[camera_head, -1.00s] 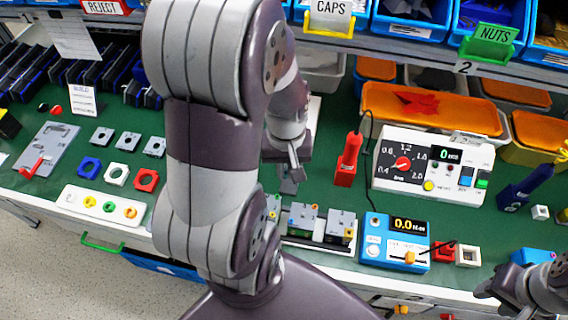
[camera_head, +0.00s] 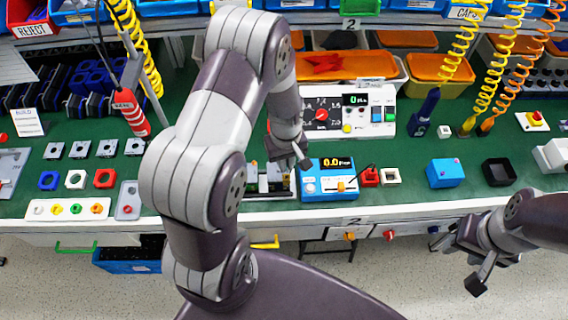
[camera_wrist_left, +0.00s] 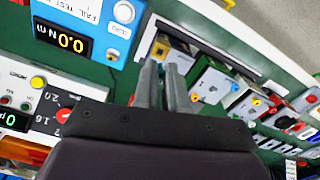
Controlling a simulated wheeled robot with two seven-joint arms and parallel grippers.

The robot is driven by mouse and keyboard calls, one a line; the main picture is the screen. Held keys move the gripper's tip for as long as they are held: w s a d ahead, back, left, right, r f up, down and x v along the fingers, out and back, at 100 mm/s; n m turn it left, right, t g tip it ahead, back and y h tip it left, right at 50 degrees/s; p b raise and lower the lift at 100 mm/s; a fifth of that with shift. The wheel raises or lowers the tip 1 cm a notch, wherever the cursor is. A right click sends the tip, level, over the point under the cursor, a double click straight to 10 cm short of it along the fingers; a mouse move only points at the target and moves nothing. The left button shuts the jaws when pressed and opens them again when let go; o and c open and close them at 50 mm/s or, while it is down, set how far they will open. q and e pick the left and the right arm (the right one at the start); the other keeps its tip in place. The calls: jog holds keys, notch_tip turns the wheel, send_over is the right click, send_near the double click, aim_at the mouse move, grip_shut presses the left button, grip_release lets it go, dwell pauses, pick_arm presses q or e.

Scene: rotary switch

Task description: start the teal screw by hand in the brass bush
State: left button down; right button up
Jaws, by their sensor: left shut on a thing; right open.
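My left gripper (camera_head: 290,162) is low over the front of the bench, just left of the blue torque meter. Grey switch units (camera_wrist_left: 212,84) with yellow and blue spots stand in a row beside the fingertips, on a light rail. The arm largely covers this row (camera_head: 272,188) in the head view. I cannot pick out the brass bush. My right gripper (camera_head: 472,264) is open and empty, in front of the bench edge.
The blue torque meter (camera_head: 330,178) reads 0.0 and also shows in the left wrist view (camera_wrist_left: 90,32). A white tester (camera_head: 350,110) stands behind it. A red driver (camera_head: 130,110) hangs at left. A blue box (camera_head: 445,173) and black tray (camera_head: 498,172) lie at right.

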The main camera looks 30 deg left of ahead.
aim_at(287, 179)
pick_arm(q)
jog(key=shift+s+d+f+b, duration=0.2)
jog(key=shift+f+b, duration=0.15)
jog(key=shift+f, duration=0.15)
jog(key=shift+s+d+f+b, duration=0.15)
jog(key=shift+f+b, duration=0.15)
jog(key=shift+f, duration=0.15)
jog(key=shift+w+a, duration=0.2)
jog(key=shift+w, duration=0.05)
pick_arm(e)
jog(key=shift+s+d+f, duration=0.15)
jog(key=shift+d+f, duration=0.05)
jog(key=shift+f, duration=0.7)
pick_arm(q)
jog(key=shift+s+d+r+p, duration=0.1)
jog(key=shift+s+d+p, duration=0.1)
jog(key=shift+p, duration=0.1)
pick_arm(e)
jog(key=shift+d+r, duration=0.1)
pick_arm(q)
jog(key=shift+w+a, duration=0.1)
pick_arm(e)
jog(key=shift+r, duration=0.15)
pick_arm(q)
jog(key=shift+f+b, duration=0.3)
jog(key=shift+f, duration=0.6)
pick_arm(e)
jog(key=shift+f, duration=0.4)
